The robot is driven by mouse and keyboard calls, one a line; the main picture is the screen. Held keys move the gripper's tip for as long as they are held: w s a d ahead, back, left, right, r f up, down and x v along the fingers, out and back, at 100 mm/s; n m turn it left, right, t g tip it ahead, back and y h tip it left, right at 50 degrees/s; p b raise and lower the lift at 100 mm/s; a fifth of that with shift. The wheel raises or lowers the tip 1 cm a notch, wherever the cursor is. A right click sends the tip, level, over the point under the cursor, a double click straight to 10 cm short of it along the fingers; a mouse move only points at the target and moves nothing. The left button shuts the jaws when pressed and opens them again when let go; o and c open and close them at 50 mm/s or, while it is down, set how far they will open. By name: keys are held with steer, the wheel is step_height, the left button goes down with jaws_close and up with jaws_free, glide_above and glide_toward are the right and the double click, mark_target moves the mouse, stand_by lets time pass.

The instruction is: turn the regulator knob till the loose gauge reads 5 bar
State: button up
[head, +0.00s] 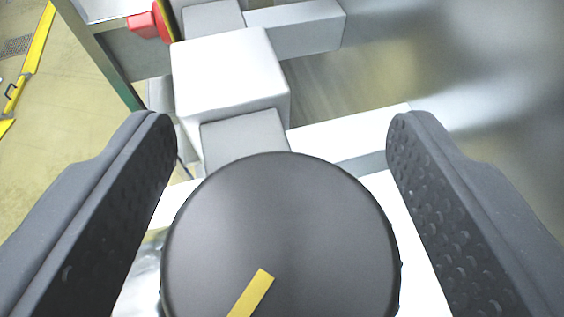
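The regulator knob (300,215) is a large dark round disc at the lower middle of the head view. A yellow pointer mark (251,295) on its face runs from near the middle toward the lower left. My gripper (281,135) is open, with one dark finger to the left of the knob and one to the right. The left finger is close to the knob's edge; I cannot tell whether either finger touches it. The knob's lower edge is cut off by the frame. No gauge can be made out in this view.
Behind the knob stand a grey block (245,140) and a larger white block (225,75). A red disc-shaped part (163,20) is at the top left. A pale floor with a yellow stripe (38,45) shows at the left. A shiny metal surface (490,75) fills the right.

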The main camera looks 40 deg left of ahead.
steer(key=b+v, duration=0.4)
steer(key=v, duration=0.9)
steer(key=shift+s+d+r, duration=0.2)
steer(key=shift+s, duration=0.1)
